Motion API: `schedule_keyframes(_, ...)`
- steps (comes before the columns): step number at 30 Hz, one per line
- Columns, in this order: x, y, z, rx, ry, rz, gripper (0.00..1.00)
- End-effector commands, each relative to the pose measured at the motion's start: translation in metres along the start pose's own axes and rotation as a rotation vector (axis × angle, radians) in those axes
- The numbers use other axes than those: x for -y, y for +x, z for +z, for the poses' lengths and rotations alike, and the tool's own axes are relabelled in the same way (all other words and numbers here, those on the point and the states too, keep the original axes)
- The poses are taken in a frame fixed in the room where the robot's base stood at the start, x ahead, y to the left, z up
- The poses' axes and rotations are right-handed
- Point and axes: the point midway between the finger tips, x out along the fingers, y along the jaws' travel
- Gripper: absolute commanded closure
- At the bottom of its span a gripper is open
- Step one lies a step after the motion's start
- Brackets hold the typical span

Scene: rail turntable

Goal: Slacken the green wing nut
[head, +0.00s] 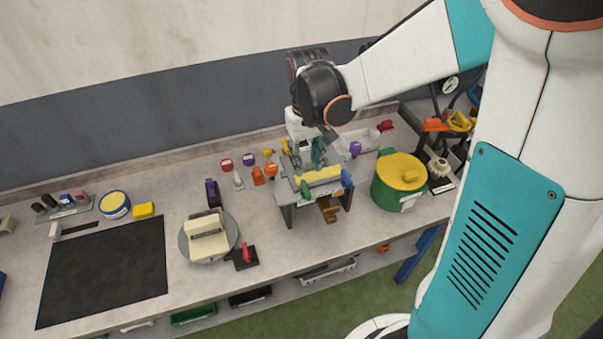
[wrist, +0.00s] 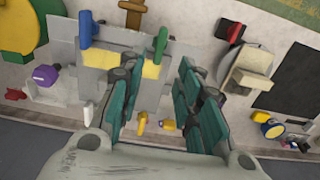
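The green wing nut (head: 306,190) stands at the front left of a small grey bench fixture (head: 284,190), at the end of a yellow block (head: 320,179). In the wrist view the green wing nut (wrist: 161,42) shows upright beyond my fingertips, between their lines. A blue wing nut (head: 347,179) stands at the block's other end; it shows in the wrist view (wrist: 85,28) too. My gripper (head: 307,154) hangs above the back of the fixture. Its teal fingers are apart with nothing held between them, as the wrist view (wrist: 157,70) shows.
A green pot with a yellow lid (head: 402,172) stands right of the fixture. A turntable (head: 186,243) with a cream block and a red-handled switch (head: 246,255) are to the left. Several small coloured knobs lie behind. A black mat (head: 105,270) covers the far left.

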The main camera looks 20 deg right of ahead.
Motion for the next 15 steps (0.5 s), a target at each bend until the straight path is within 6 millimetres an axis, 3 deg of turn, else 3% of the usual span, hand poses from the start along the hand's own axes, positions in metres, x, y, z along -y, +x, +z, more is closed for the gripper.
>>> schedule_keyframes(9, 0.000, 0.064, -0.001, -0.001, 0.000, 0.000, 0.68)
schedule_keyframes(15, 0.000, 0.089, 0.000, -0.001, 0.000, 0.000, 0.68)
